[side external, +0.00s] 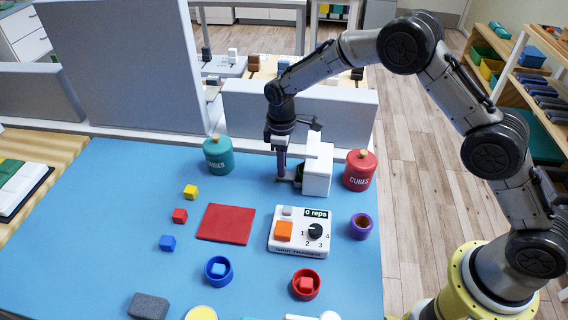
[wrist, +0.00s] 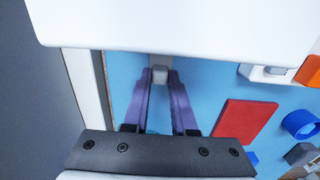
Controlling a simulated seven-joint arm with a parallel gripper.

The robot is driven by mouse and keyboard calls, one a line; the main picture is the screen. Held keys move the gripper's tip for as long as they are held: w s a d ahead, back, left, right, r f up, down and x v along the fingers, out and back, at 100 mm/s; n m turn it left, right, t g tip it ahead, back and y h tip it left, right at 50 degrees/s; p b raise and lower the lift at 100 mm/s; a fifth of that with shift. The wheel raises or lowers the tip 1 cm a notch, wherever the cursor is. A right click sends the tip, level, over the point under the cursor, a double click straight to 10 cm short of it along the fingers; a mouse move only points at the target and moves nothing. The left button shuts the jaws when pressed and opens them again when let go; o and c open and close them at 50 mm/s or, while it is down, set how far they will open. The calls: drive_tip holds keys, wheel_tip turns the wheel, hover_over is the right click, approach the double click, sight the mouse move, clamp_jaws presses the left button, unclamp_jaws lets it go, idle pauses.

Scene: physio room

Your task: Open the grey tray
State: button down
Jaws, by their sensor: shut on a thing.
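A white box-shaped unit (side external: 318,170) stands near the back of the blue table; its white top (wrist: 190,25) fills the upper part of the wrist view. A small grey piece, seemingly the grey tray's handle (wrist: 160,75), shows at the unit's edge in the wrist view. My gripper (wrist: 160,85) has its purple fingers on either side of this piece and is shut on it. In the side view my gripper (side external: 281,176) points down at the left of the unit. The rest of the tray is mostly hidden, and I cannot tell how far it is out.
A red canister (side external: 360,170) stands right of the unit and a green canister (side external: 218,155) to the left. A grey partition (side external: 300,110) runs behind. In front are a white button panel (side external: 299,243), a red mat (side external: 226,223), a purple ring (side external: 361,226) and small cubes.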

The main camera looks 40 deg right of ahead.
drive_tip(key=w+a, duration=0.5)
drive_tip(key=shift+w+a+r, duration=0.1)
drive_tip(key=shift+w+a, duration=0.05)
drive_tip(key=c, duration=0.7)
unclamp_jaws()
wheel_tip(320, 180, up, 14)
drive_tip(key=shift+f, duration=0.1)
